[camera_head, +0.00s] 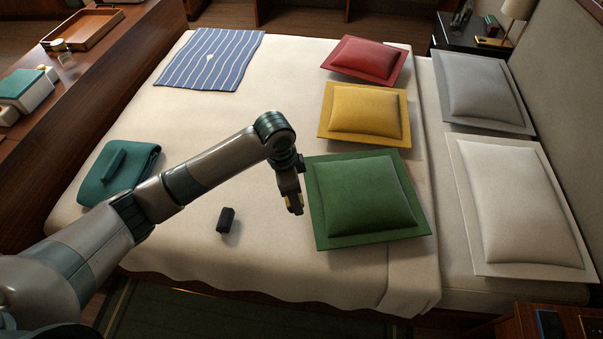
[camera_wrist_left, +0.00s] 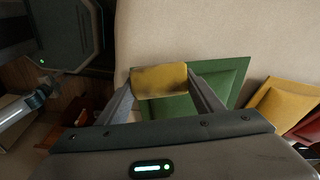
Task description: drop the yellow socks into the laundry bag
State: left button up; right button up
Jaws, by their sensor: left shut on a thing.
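My left gripper (camera_head: 294,204) hangs above the bed, just left of the green pillow. It is shut on the yellow socks (camera_wrist_left: 159,80), a small bundle held between the two fingers in the left wrist view. A blue and white striped flat cloth piece (camera_head: 208,60), which may be the laundry bag, lies at the bed's far left corner, well away from the gripper. Part of what looks like my right arm shows at the left of the wrist view; its jaws are not clear.
A dark rolled bundle (camera_head: 226,219) and a folded teal cloth (camera_head: 118,171) lie on the bed (camera_head: 270,265). Green (camera_head: 362,195), yellow (camera_head: 365,112) and red (camera_head: 366,60) pillows line the right side. The middle of the bed beyond my arm is clear.

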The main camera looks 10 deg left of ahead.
pick_arm(q)
jog(key=a+r+n, duration=0.4)
jog(key=r, duration=0.3)
jog(key=s+a+r+n+y, duration=0.1)
jog(key=a+r+n, duration=0.3)
jog(key=r, duration=0.4)
jog(key=a+r+n+t, duration=0.1)
jog(key=a+r+n, duration=0.3)
jog(key=r+n, duration=0.2)
jog(key=shift+s+r+y, duration=0.3)
jog(key=shift+s+r, duration=0.1)
jog(key=shift+r, duration=0.45)
